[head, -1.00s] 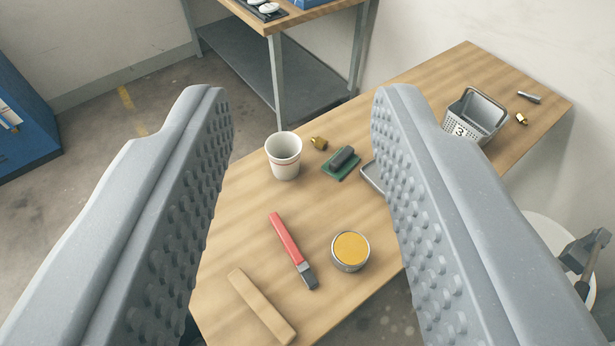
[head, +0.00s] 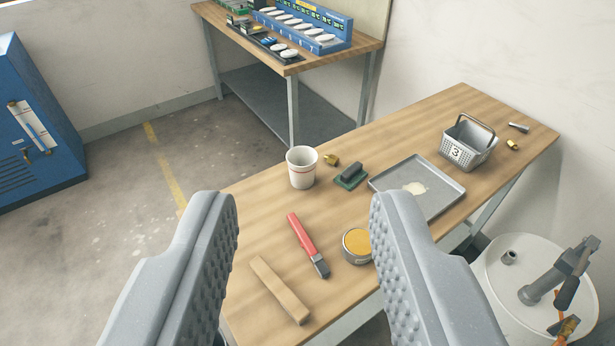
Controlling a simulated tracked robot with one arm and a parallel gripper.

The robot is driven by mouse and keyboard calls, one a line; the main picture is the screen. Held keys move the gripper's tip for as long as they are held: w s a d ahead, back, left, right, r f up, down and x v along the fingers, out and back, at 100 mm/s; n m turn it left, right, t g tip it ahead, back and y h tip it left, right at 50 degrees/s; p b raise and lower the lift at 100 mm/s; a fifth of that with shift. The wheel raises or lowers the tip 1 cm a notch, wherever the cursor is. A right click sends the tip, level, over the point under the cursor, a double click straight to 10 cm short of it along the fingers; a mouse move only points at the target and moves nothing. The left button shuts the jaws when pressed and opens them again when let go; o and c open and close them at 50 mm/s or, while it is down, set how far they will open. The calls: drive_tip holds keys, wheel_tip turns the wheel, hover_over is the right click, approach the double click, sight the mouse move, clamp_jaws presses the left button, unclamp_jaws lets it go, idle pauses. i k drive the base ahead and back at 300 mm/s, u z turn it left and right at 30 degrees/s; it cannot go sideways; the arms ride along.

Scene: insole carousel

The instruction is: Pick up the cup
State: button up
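The right finger covers part of a tin.
Near the cup are a brass fitting (head: 331,159) and a green-based block (head: 351,176). A red-handled tool (head: 308,245), wooden bar (head: 279,290), yellow-filled tin (head: 357,245), grey tray (head: 440,201) and numbered basket (head: 468,145) share the table. A white drum (head: 515,300) stands right.

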sight(301, 160)
drive_tip(key=u, duration=0.1)
drive_tip(key=i, duration=0.9)
drive_tip(key=z, duration=0.1)
